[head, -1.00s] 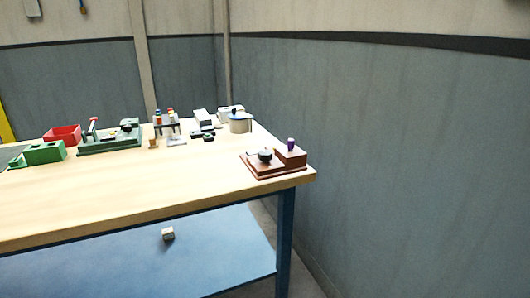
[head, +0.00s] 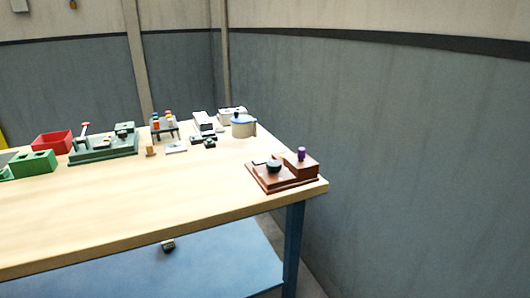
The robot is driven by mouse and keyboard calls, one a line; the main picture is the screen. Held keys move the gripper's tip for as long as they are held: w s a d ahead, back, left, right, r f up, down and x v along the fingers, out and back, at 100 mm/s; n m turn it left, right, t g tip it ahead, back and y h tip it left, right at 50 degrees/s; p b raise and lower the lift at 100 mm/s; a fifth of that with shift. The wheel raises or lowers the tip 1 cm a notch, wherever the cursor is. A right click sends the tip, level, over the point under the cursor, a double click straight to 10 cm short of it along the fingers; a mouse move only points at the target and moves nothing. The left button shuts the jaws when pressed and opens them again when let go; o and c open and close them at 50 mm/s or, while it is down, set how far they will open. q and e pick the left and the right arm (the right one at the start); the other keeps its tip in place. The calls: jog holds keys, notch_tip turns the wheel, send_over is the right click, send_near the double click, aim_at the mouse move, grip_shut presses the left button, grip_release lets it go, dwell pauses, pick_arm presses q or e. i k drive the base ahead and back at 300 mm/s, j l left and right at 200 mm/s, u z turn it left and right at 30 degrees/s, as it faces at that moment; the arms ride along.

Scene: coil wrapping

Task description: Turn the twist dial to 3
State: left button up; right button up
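A brown wooden base (head: 277,188) sits near the right front corner of the workbench. A round black knob (head: 274,166) stands on its left part and looks like the twist dial. Its scale and setting are too small to read. A raised brown block (head: 303,167) with a purple cylinder (head: 301,154) on top stands at the right of the base. Neither of my grippers shows in the head view.
The workbench (head: 150,208) has a wide bare front area. Along its back stand a red bin (head: 52,142), green blocks (head: 33,165), a green fixture (head: 104,149), a small rack (head: 164,126) and a pot with a blue rim (head: 243,126). A grey wall is at right.

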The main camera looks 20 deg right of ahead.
aim_at(274, 167)
jog(key=i+j+z, duration=0.1)
jog(key=i+z, duration=0.15)
jog(key=i, duration=0.25)
jog(key=i+j+z, duration=0.3)
jog(key=i, duration=0.15)
jog(key=l, duration=0.1)
